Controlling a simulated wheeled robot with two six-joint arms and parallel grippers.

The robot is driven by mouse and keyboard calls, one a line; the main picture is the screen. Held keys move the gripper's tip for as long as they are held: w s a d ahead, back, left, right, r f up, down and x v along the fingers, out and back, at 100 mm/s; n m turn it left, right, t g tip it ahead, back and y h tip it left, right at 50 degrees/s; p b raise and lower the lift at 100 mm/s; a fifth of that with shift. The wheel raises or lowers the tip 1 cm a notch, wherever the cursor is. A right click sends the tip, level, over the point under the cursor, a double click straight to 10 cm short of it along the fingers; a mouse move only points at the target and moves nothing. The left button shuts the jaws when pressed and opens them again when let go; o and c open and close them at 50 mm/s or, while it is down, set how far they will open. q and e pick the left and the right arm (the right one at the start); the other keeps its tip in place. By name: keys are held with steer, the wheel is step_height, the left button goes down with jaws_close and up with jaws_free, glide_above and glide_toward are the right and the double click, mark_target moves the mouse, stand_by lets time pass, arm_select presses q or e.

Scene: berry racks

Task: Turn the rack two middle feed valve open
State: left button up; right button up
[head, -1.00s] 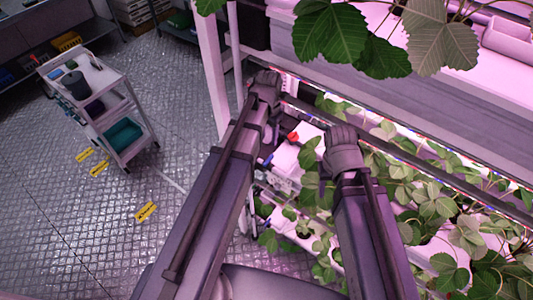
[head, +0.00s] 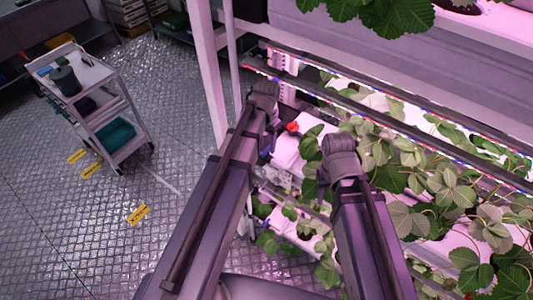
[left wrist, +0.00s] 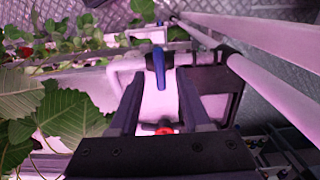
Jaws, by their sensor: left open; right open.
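A feed valve with a blue lever (left wrist: 158,68) shows in the left wrist view, on a white pipe (left wrist: 126,67). The lever stands across the pipe's run. My left gripper (left wrist: 160,80) is open, with a finger on either side of the lever near the tips; I cannot tell whether they touch it. Whether this is rack two's middle valve cannot be read.
A red knob (head: 292,127) sits on a white box beside the plants; a red part (left wrist: 165,131) shows between my left fingers. Leafy plants (head: 440,185) fill the rack at right. A white post (head: 208,75) stands left of my left wrist. A cart (head: 92,105) stands on open floor.

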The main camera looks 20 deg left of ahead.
arm_select(q)
steer(key=shift+f+b, duration=0.45)
steer(key=shift+f, duration=0.4)
steer(key=shift+c, duration=0.4)
jaws_close()
